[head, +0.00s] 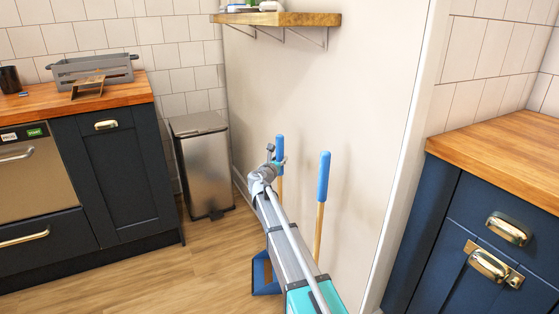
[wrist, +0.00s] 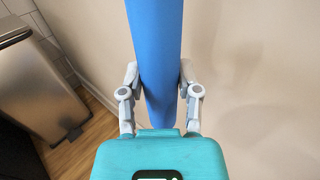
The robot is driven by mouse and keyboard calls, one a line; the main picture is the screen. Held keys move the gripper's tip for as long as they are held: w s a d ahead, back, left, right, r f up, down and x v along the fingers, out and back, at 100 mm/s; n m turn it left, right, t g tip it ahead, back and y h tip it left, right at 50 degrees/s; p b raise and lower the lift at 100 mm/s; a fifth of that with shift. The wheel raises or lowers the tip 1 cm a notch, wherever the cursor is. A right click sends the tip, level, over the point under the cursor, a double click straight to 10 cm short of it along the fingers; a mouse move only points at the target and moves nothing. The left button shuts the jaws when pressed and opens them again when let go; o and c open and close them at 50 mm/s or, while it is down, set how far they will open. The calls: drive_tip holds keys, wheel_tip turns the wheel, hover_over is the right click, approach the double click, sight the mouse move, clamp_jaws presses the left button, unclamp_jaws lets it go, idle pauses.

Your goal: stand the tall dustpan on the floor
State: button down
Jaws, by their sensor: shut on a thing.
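The tall dustpan has a blue grip (head: 280,147) on a wooden stick and a blue pan (head: 259,279) low down, partly behind my arm. My gripper (head: 275,158) is shut on the blue grip, below its top end. In the wrist view the blue grip (wrist: 156,30) runs between the two fingers of my gripper (wrist: 158,78), with a finger against each side. The handle looks close to upright in the head view. Whether the pan touches the floor (head: 215,265) cannot be told.
A second blue-gripped wooden handle (head: 323,177) stands to the right, near the pale wall (head: 345,100); its lower end is hidden. A steel bin (head: 203,165) stands at the left corner. A wooden shelf (head: 275,19) hangs above. Floor in front of the bin is clear.

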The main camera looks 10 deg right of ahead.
drive_tip(key=shift+c, duration=1.1)
unclamp_jaws()
drive_tip(key=shift+s+a+f, duration=0.1)
drive_tip(key=shift+v, duration=1.35)
drive_tip(key=v, duration=1.2)
